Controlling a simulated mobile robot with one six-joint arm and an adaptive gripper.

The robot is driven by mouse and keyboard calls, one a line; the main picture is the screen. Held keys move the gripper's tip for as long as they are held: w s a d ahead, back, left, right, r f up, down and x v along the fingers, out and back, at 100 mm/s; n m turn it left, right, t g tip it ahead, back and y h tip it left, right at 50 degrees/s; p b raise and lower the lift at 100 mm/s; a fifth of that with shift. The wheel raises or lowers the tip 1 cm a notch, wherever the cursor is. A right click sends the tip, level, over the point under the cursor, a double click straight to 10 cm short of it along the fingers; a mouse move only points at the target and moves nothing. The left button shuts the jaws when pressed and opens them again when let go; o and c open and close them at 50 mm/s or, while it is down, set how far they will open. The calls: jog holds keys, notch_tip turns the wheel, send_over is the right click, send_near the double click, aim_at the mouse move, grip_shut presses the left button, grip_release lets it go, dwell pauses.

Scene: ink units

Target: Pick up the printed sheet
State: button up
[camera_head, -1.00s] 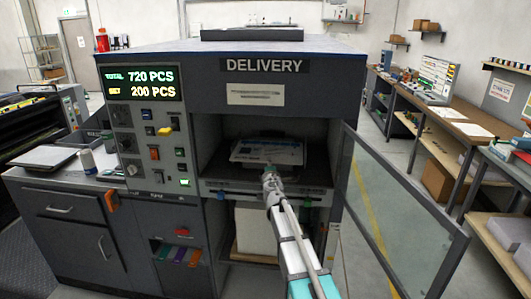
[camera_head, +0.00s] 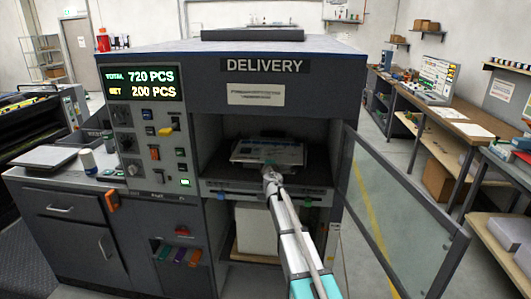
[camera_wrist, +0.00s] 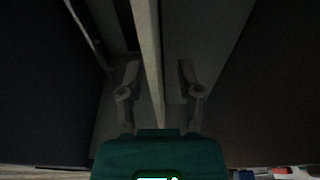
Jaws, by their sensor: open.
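The printed sheet (camera_head: 266,151) lies inside the delivery bay, pale with dark and blue print on its face. My gripper (camera_wrist: 158,72) is open, its two fingers apart in the dark wrist view. In the head view my gripper (camera_head: 270,170) is at the bay opening, at the near edge of the sheet; whether it touches is too small to tell. In the wrist view a pale narrow strip (camera_wrist: 147,45) runs between the fingers; I cannot tell whether it is the sheet's edge or a machine part.
The delivery unit (camera_head: 265,66) frames the bay with side walls and a top. Its glass door (camera_head: 400,215) stands open on the right. A control panel (camera_head: 150,125) is on the left. A pale stack (camera_head: 256,230) stands in the lower opening.

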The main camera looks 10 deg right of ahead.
jog(key=shift+w, duration=0.65)
jog(key=shift+d, duration=0.1)
jog(key=shift+c, duration=0.2)
grip_shut()
